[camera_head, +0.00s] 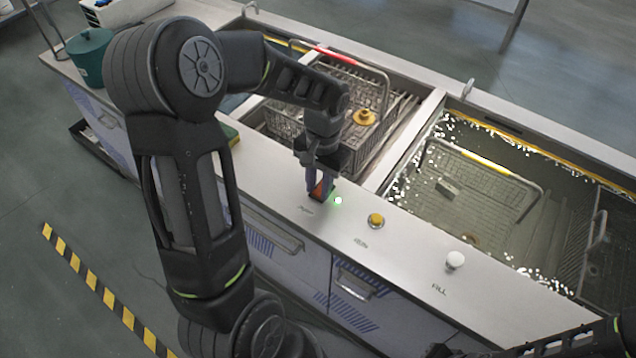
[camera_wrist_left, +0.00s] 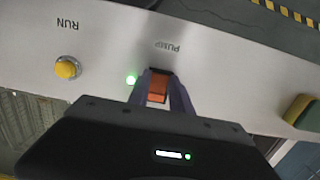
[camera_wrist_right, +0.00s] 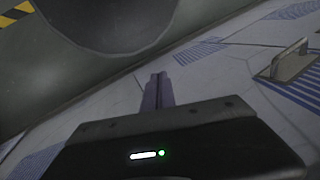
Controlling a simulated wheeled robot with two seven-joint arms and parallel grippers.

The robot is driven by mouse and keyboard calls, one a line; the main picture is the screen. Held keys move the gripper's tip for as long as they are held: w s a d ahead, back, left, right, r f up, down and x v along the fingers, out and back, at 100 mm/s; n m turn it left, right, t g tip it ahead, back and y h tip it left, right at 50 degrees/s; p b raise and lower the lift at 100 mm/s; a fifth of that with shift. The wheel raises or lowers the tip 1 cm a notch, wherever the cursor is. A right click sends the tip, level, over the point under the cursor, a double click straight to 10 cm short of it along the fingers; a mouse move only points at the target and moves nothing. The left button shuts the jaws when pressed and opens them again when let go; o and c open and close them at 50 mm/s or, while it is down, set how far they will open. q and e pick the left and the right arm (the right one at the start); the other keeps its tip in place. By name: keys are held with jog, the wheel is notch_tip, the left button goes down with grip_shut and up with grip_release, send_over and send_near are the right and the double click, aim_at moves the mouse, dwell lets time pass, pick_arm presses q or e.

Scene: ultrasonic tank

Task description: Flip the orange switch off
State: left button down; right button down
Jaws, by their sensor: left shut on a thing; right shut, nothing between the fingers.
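The orange switch (camera_head: 319,188) sits on the steel front panel of the tank bench, beside a lit green lamp (camera_head: 338,200). In the left wrist view the orange switch (camera_wrist_left: 158,89) lies between the fingertips of my left gripper (camera_wrist_left: 163,84), by the PUMP label. The fingers are shut on its two sides. In the head view my left gripper (camera_head: 321,180) points down at the panel and partly hides the switch. My right gripper (camera_wrist_right: 157,82) is shut and empty, in front of pale cabinet fronts below the panel.
A yellow button (camera_head: 376,220) and a white knob (camera_head: 455,260) stand on the panel to the right. Behind are a tank with a wire basket (camera_head: 300,125) and a water-filled tank with another basket (camera_head: 480,180). A green pot (camera_head: 90,58) stands at the far left.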

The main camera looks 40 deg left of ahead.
pick_arm(q)
jog(key=shift+w+r+g+p, duration=0.1)
jog(key=shift+w+g+p, duration=0.2)
jog(key=shift+g+p, duration=0.45)
jog(key=c, duration=1.2)
grip_release()
jog(key=shift+o, duration=0.2)
jog(key=b+v, duration=0.1)
jog(key=v, duration=0.6)
jog(key=shift+r+b, duration=0.35)
jog(key=shift+r, duration=0.05)
jog(key=shift+w, duration=0.15)
